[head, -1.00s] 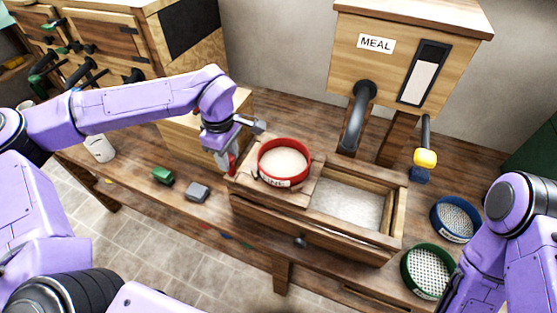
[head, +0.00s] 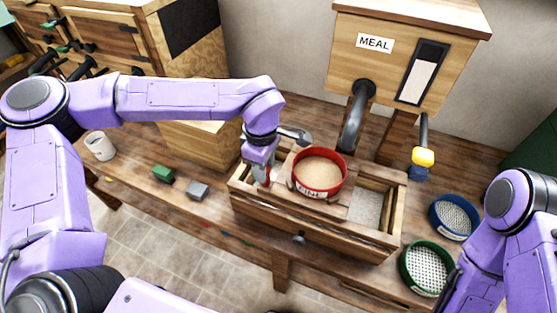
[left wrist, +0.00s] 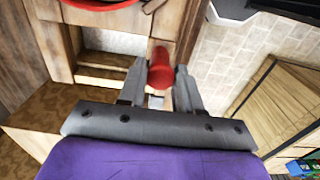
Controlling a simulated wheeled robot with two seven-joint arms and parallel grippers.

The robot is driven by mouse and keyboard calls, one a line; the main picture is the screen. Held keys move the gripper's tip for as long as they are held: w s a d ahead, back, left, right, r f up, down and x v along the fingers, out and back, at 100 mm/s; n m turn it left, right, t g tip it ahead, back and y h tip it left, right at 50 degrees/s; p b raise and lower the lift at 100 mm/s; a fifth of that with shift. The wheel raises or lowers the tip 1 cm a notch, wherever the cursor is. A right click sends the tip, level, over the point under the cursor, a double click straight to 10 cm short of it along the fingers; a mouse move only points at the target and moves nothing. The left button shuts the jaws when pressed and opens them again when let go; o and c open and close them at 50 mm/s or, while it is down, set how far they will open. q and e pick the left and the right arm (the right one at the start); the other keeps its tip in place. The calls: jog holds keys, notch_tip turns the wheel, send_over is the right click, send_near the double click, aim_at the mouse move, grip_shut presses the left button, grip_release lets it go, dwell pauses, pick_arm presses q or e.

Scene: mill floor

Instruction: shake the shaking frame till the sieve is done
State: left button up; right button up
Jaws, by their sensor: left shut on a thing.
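The red sieve (head: 318,188), marked FINE, sits upright in the wooden shaking frame (head: 338,209) on top of an open wooden bin (head: 320,240). Tan meal (head: 320,172) lies in the sieve. My left gripper (head: 262,168) is at the left end of the frame, shut on the frame's red handle (left wrist: 160,72), which stands between the two fingers in the left wrist view. Pale flour (head: 367,207) shows in the open right part of the bin. My right arm is at the right edge; its gripper is out of view.
A hopper marked MEAL (head: 400,60) with a dark spout (head: 357,115) stands behind the bin. A blue sieve (head: 455,217) and a green sieve (head: 427,268) lie at right. A green block (head: 163,174), a grey block (head: 198,190) and a white mug (head: 100,146) are at left.

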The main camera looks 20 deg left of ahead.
pick_arm(q)
jog(key=shift+a+r+p, duration=0.25)
jog(key=shift+p, duration=0.1)
jog(key=a+p, duration=0.6)
jog(key=a, duration=0.3)
jog(key=shift+w+a+f, duration=0.2)
jog(key=shift+w+f, duration=0.05)
jog(key=shift+w, duration=0.15)
jog(key=shift+d, duration=0.1)
jog(key=d, duration=0.9)
jog(key=shift+s+d, duration=0.4)
jog(key=shift+a, duration=0.1)
